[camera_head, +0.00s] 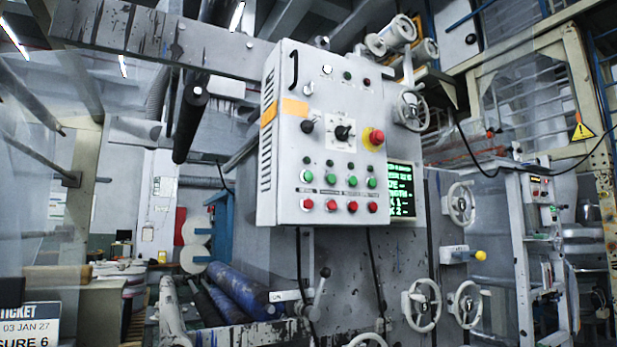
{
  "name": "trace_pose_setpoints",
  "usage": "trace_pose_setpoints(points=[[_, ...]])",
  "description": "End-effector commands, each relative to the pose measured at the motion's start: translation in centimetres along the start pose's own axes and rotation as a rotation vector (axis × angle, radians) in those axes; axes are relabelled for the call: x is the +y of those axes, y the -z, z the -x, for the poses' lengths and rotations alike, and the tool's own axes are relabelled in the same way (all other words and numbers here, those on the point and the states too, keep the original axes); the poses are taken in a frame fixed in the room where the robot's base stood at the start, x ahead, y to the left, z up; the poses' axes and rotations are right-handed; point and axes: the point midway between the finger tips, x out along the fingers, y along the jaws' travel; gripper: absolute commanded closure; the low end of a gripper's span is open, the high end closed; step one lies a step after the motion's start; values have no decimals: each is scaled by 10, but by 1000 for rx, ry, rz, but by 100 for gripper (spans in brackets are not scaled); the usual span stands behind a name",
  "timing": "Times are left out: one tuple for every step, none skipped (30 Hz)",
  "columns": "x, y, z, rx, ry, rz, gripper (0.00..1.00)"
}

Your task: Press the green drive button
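A grey control box (330,135) hangs in the middle of the camera_head view. A row of several green buttons runs across its lower front, with the leftmost green button (306,176) near the box's left side and the rightmost green button (371,183) near its right side. The labels are too small to read, so I cannot tell which green one is the drive button. A row of red buttons (331,205) sits just below. My gripper is not in view.
A red mushroom button (376,137) on a yellow plate and a black knob (342,132) sit above the green row. A green text screen (401,190) is right of the box. Handwheels (461,203) stick out at the right. Blue rollers (240,290) lie lower left.

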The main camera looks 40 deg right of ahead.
Motion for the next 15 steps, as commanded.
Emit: trace_pose_setpoints(points=[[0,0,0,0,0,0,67],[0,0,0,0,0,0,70],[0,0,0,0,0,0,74],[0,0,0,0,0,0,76],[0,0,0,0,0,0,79],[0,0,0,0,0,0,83],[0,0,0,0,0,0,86],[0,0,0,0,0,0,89],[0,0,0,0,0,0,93],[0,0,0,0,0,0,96],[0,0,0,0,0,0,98],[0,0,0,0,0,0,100],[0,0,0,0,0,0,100],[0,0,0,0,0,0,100],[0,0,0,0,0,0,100]])
